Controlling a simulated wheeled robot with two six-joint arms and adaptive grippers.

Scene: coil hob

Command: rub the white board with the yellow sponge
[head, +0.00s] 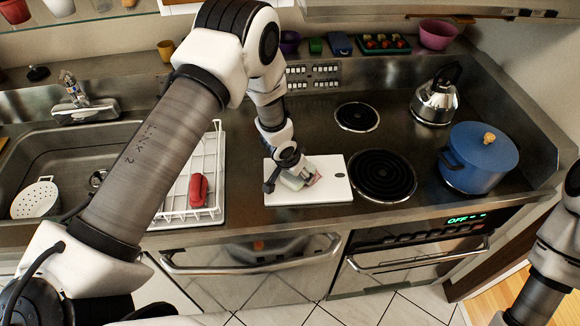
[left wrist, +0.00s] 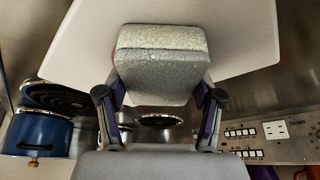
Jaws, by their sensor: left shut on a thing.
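The white board (head: 335,190) lies flat on the steel counter, left of the coils. In the left wrist view it is the large pale panel (left wrist: 245,40). My left gripper (head: 303,179) is low over the middle of the board, shut on a block-shaped sponge (left wrist: 160,62). The sponge looks speckled and pale grey-green there, not clearly yellow, and lies between the two fingers over the board. In the head view the gripper mostly hides it. It appears at or very near the board's surface; I cannot tell whether it touches. My right gripper is out of view; only its arm shows at the right.
A white dish rack (head: 218,150) with a red object (head: 198,190) stands left of the board. Two coils (head: 382,176), a blue pot (head: 478,158) and a kettle (head: 436,98) are to the right. The sink (head: 60,150) is far left. Small items line the back ledge.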

